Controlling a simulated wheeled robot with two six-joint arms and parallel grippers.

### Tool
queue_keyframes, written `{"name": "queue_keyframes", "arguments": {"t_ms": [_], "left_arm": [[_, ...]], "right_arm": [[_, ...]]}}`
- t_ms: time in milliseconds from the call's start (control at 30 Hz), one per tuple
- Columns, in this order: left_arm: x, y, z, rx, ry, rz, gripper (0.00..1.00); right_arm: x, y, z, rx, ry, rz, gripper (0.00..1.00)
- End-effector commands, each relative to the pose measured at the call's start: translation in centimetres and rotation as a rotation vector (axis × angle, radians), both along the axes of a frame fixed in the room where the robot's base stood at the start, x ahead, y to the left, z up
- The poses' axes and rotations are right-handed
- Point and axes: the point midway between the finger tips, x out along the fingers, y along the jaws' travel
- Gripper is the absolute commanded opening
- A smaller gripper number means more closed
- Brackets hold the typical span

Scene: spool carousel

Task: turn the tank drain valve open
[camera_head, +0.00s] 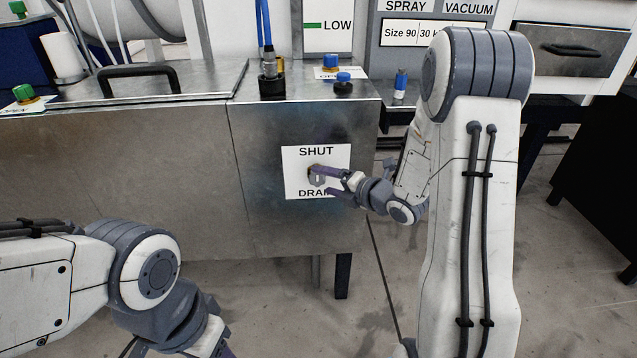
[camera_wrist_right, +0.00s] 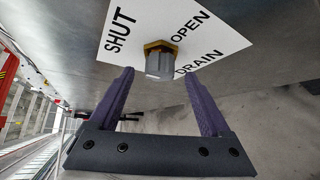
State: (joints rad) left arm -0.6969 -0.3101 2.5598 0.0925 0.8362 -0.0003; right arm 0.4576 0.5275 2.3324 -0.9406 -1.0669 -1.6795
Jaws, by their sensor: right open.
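The drain valve (camera_head: 318,179) sits on a white label (camera_head: 296,181) on the front of the steel tank. The wrist view shows its brass nut (camera_wrist_right: 160,46) and a short grey handle (camera_wrist_right: 160,66). The label (camera_wrist_right: 140,28) reads SHUT, OPEN and DRAIN; OPEN is hidden in the head view. My right gripper (camera_head: 325,182) is open at the valve. In the wrist view its purple fingers (camera_wrist_right: 160,79) stand apart either side of the handle, their tips close below it; contact cannot be told. My left gripper (camera_head: 227,349) is mostly cut off at the bottom edge.
The steel tank (camera_head: 120,165) fills the left and centre, with a black lid handle (camera_head: 140,72) on top. Blue-capped fittings (camera_head: 344,80) and a blue hose (camera_head: 265,25) stand above the valve. Open floor (camera_head: 575,210) lies to the right.

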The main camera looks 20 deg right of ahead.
Motion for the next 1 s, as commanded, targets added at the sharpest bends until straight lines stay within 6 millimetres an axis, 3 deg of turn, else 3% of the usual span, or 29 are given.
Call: {"name": "queue_keyframes", "arguments": {"t_ms": [200,567,600,800,1000], "left_arm": [[0.0,0.0,-0.6,0.000,0.000,0.000,0.50],[0.0,0.0,-0.7,0.000,0.000,0.000,0.50],[0.0,0.0,-0.7,0.000,0.000,0.000,0.50],[0.0,0.0,-0.7,0.000,0.000,0.000,0.50],[0.0,0.0,-0.9,0.000,0.000,0.000,0.50]], "right_arm": [[2.6,1.1,-1.1,0.001,0.001,0.001,0.81],[3.2,1.3,-1.2,0.001,0.002,-0.002,0.81],[3.2,1.3,-1.2,0.001,0.002,-0.002,0.78],[3.2,1.3,-1.2,0.001,0.002,-0.002,0.01],[3.1,1.3,-1.3,0.009,0.001,-0.002,0.00]]}}
